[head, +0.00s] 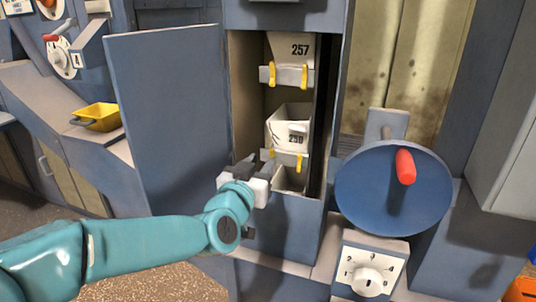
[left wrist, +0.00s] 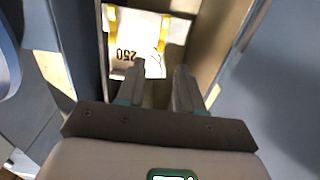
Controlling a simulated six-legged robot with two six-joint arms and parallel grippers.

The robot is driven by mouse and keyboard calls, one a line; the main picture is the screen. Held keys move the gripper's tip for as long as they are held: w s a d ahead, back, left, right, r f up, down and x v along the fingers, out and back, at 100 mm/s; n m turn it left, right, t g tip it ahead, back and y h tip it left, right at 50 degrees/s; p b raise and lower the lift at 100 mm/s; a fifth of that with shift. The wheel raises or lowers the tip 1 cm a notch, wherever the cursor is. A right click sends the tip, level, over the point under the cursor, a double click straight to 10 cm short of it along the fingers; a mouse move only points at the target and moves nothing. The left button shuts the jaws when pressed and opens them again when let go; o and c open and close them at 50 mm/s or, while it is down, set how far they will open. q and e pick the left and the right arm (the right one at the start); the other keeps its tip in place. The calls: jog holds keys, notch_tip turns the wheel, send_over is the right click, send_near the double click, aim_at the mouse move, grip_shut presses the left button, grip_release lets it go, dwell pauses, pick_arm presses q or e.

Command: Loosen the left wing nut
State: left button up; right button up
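A white bucket marked 250 (head: 289,122) sits in the open shaft, held by a grey bar with two yellow wing nuts. Its left wing nut (head: 270,155) is just beyond my left gripper (head: 259,162), and its right wing nut (head: 299,161) is clear. In the left wrist view the bucket (left wrist: 135,50) is upside down, with a yellow wing nut (left wrist: 163,32) beyond the fingers. My left gripper (left wrist: 160,68) is open, with nothing visible between its fingers. I cannot tell whether a fingertip touches the nut. My right gripper is not in view.
A higher bucket marked 257 (head: 290,48) has its own yellow wing nuts. The open blue-grey door (head: 165,115) stands left of the shaft. A blue wheel (head: 370,205) with a red handle (head: 405,166) and a dial (head: 368,280) are at right. A yellow scoop (head: 98,117) lies far left.

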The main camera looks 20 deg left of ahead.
aim_at(271, 150)
pick_arm(q)
jog(key=w, duration=0.5)
jog(key=shift+w+d, duration=0.1)
jog(key=shift+w, duration=0.2)
grip_shut()
